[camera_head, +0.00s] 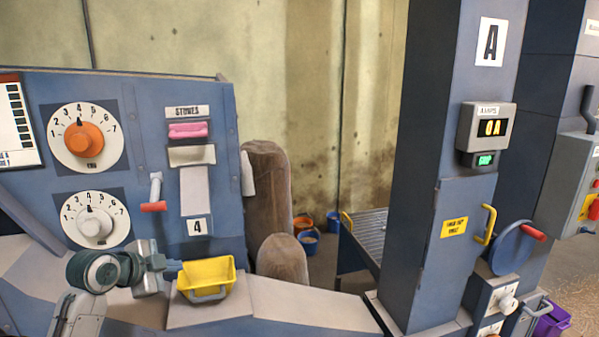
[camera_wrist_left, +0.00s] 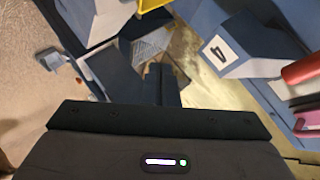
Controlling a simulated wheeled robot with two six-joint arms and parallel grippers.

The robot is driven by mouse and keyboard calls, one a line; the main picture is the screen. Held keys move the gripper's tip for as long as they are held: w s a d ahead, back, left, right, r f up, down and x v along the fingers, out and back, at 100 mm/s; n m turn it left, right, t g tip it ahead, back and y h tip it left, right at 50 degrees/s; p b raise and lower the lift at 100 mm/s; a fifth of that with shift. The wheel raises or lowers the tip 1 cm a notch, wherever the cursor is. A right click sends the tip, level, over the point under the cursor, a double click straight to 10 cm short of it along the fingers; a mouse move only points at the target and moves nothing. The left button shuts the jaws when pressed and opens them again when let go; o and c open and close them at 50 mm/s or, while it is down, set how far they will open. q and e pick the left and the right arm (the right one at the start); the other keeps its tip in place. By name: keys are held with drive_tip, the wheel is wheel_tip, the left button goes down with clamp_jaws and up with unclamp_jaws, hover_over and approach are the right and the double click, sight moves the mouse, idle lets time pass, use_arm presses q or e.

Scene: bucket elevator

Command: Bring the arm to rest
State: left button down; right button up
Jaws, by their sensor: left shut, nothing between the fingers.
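My left gripper (camera_head: 175,268) comes in from the lower left in the head view, just left of a yellow bucket (camera_head: 207,277). From this angle I cannot tell whether its tips touch the bucket. In the left wrist view the left fingers (camera_wrist_left: 161,80) are together with nothing between them. The bucket has a grey handle at its front and sits on a grey ledge in front of the blue panel (camera_head: 140,200). A yellow edge shows at the top of the wrist view. My right gripper is in neither view.
The panel carries an orange dial (camera_head: 85,140), a white dial (camera_head: 95,226) and a red-handled lever (camera_head: 154,193). A blue column marked A (camera_head: 430,180) stands right, with a blue handwheel (camera_head: 512,248). Small buckets (camera_head: 308,240) stand on the floor behind. A purple bucket (camera_head: 552,320) is at lower right.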

use_arm(q)
drive_tip(key=s+d+f+n+g+y, duration=0.2)
drive_tip(key=s+d+f+n, duration=0.15)
drive_tip(key=s+f, duration=0.85)
drive_tip(key=s+f+n+g+y, duration=0.15)
drive_tip(key=s+f+n, duration=0.25)
drive_tip(key=s, duration=0.6)
drive_tip(key=s+f+n+g+y, duration=0.15)
drive_tip(key=s+f+n, duration=0.3)
drive_tip(key=s, duration=0.45)
drive_tip(key=s+f+n+g+y, duration=0.1)
drive_tip(key=s+f+n+g, duration=0.3)
drive_tip(key=s, duration=0.6)
drive_tip(key=a+f, duration=0.2)
drive_tip(key=f, duration=1.4)
drive_tip(key=a+f, duration=0.2)
drive_tip(key=f, duration=1.4)
drive_tip(key=s+f, duration=1.8)
drive_tip(key=shift+s+a+f+m, duration=0.3)
drive_tip(key=shift+s+a+f, duration=0.1)
drive_tip(key=shift+a, duration=0.05)
